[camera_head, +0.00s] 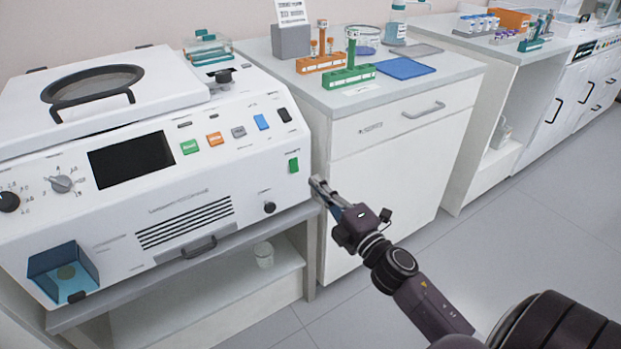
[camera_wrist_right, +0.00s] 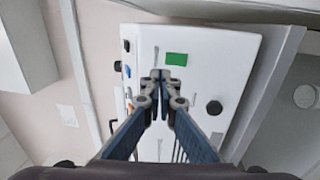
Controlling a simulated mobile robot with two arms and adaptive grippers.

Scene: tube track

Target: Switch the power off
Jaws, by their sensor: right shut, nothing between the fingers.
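The white lab machine (camera_head: 190,150) stands at the left with buttons, knobs and a dark screen on its sloped front. A green rocker switch (camera_head: 293,165) sits near the right end of its front; it also shows in the right wrist view (camera_wrist_right: 176,59). Which control is the power switch is not readable. My right gripper (camera_head: 316,182) is shut and empty, its tips just right of and below the green switch in the head view. In the right wrist view the closed fingertips (camera_wrist_right: 160,75) point at the panel beside the switch. Contact cannot be told. My left gripper is out of view.
A black knob (camera_head: 269,207) lies below the green switch. A blue button (camera_head: 261,122) and a black one (camera_head: 285,115) are above it. A white cabinet (camera_head: 395,150) with tube racks on top stands close on the right. The floor (camera_head: 530,220) is clear.

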